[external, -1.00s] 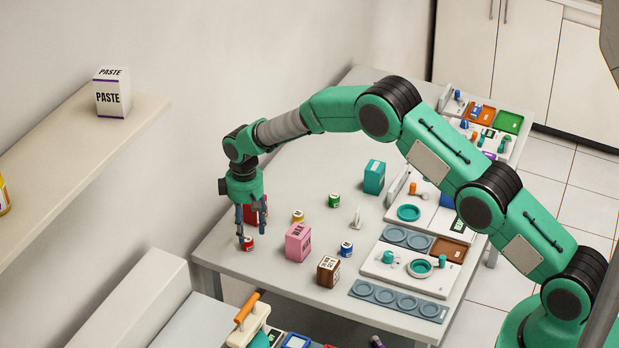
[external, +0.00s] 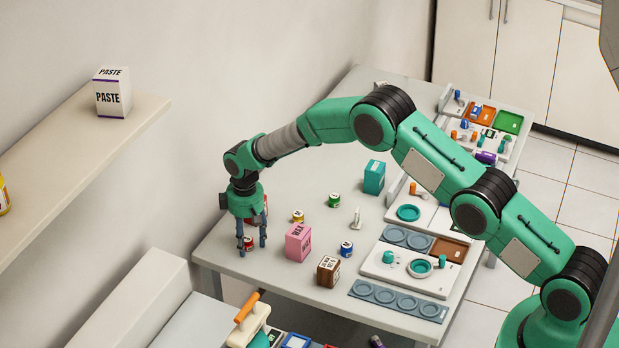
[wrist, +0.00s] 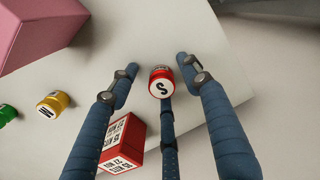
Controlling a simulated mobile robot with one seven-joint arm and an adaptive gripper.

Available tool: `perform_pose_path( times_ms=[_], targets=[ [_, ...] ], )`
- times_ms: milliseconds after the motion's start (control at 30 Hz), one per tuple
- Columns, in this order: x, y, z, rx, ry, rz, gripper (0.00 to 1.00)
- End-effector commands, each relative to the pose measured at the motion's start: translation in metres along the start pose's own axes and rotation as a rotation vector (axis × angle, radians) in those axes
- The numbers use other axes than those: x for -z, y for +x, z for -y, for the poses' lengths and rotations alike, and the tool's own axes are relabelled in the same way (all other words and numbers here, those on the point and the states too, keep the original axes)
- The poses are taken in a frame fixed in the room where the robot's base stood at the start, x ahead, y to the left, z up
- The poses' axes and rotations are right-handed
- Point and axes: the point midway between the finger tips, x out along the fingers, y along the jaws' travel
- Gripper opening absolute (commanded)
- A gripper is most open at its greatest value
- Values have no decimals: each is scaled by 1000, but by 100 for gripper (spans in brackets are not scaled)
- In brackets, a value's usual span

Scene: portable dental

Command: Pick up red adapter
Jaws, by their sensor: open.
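The red adapter appears to be the small red cylinder with a white top marked S (wrist: 161,82). It stands upright near the table's corner, and in the external view (external: 248,243) it is partly behind a finger. My gripper (external: 252,246) points down over it, open. In the wrist view the blue fingers of my gripper (wrist: 157,70) are spread around the cylinder, one on the left, one on the right and one below it in the picture. The left and right fingers look apart from it. I cannot tell if the lower finger touches it.
A red box (wrist: 125,150) with a white label stands close to the fingers. A yellow jar (external: 298,216), a pink box (external: 299,243), a blue jar (external: 346,249) and a brown box (external: 328,271) stand to the right. The table edge is close by.

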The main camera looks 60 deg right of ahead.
Motion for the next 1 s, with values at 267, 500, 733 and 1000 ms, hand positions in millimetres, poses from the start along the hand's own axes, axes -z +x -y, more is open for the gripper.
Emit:
perform_pose_path(
  times_ms=[267,500,733,1000],
  targets=[
    [0,0,0,0,0,0,8],
    [0,0,0,0,0,0,0],
    [0,-1,0,0,0,0,0],
    [1,-13,0,0,0,-2,0]
  ],
)
